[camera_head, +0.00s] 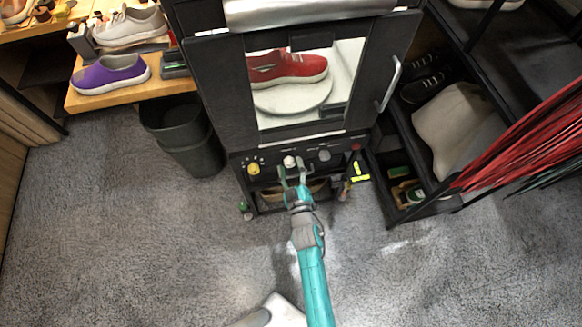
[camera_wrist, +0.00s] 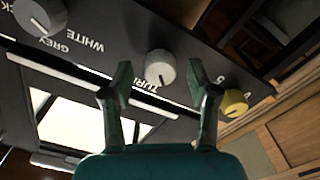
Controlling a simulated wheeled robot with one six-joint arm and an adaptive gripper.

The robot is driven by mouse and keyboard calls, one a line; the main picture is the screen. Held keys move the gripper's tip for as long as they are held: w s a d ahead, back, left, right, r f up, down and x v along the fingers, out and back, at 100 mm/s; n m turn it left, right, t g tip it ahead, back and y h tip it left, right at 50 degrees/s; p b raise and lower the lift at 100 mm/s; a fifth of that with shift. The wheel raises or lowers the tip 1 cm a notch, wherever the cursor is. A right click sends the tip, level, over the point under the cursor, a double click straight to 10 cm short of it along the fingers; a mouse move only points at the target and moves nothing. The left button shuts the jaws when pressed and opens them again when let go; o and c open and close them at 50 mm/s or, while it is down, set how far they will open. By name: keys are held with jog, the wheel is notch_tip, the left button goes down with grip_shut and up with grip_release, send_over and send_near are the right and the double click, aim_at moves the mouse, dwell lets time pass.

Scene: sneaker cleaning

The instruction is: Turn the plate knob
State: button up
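The plate knob is likely the pale round knob (camera_head: 289,161) on the black control panel; in the wrist view the knob (camera_wrist: 160,68) has a partly hidden label that starts "TUR". My gripper (camera_head: 292,172) is open just in front of it. In the wrist view my gripper (camera_wrist: 166,84) has its two fingers spread, with the knob showing between and beyond their tips. No contact is visible. The round white plate (camera_head: 292,96) sits behind the cabinet window, with a red sneaker (camera_head: 287,69) on it.
A yellow knob (camera_head: 253,168) is on one side of the pale knob, and a grey knob (camera_head: 324,155) on the other. A door handle (camera_head: 389,86) sticks out at the right. A black bin (camera_head: 186,135) stands left of the cabinet. The carpet in front is mostly clear.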

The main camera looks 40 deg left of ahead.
jog(key=v, duration=1.2)
dwell(0.5)
jog(key=s+d+r+m+t+h, duration=0.2)
jog(key=s+d+m+h, duration=0.15)
jog(key=d, duration=0.75)
jog(key=s+d+r+m+t+h, duration=0.1)
jog(key=s+d+r+m+h, duration=0.25)
jog(key=d, duration=0.75)
jog(key=s+d+r+m+h, duration=0.6)
jog(key=s+d+r+m, duration=0.3)
jog(key=s+d+r, duration=0.4)
jog(key=shift+s+r+h, duration=0.4)
jog(key=shift+s+r, duration=0.25)
jog(key=shift+s, duration=0.45)
